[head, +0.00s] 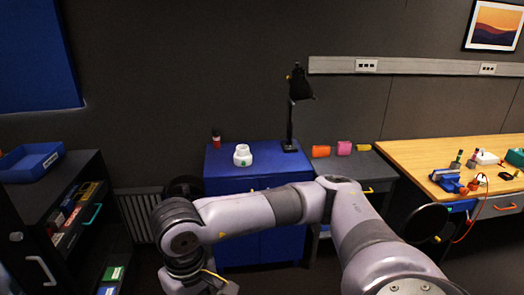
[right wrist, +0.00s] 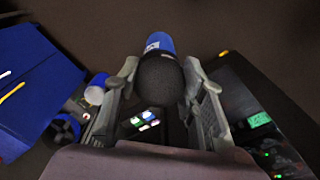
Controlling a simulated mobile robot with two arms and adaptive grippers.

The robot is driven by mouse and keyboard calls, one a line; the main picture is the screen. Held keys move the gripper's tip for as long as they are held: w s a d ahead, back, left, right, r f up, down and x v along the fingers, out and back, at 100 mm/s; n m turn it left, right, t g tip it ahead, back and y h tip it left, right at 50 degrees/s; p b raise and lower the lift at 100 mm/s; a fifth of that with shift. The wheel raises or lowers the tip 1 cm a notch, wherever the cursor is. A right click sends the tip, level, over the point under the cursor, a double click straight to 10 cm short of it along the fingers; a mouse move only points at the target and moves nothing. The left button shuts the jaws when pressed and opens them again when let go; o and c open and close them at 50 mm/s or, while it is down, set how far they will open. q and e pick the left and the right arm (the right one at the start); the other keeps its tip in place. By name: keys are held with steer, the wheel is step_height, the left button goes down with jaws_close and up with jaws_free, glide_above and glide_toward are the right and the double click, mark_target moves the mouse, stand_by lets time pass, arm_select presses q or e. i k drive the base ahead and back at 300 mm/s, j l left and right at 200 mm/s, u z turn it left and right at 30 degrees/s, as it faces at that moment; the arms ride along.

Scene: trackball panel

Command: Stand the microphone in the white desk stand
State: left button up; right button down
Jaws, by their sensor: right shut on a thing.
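The microphone (right wrist: 160,75) has a round dark foam head and a blue part behind it. In the right wrist view it sits between the two fingers of my right gripper (right wrist: 161,80), which is shut on it. The rest of its body is hidden behind the head. In the head view my right arm reaches across to the lower left; its gripper is cut off by the bottom edge and the microphone does not show. The white desk stand (head: 242,156) is upright on the blue cabinet (head: 268,158), apart from my gripper. My left gripper is not in view.
A dark shelf (head: 60,215) with a blue tray (head: 32,161) is at left. A wooden workbench (head: 420,165) with tools is at right. The cabinet top around the stand is clear.

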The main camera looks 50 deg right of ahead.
mark_target(243, 154)
steer(key=i+l+z, duration=0.2)
steer(key=z, duration=0.2)
steer(key=i+l+z, duration=0.1)
steer(key=i+z, duration=0.75)
steer(key=i+j+z, duration=0.1)
steer(key=i+z, duration=0.15)
steer(key=z, duration=0.15)
steer(key=i+l+z, duration=0.1)
steer(key=i, duration=0.75)
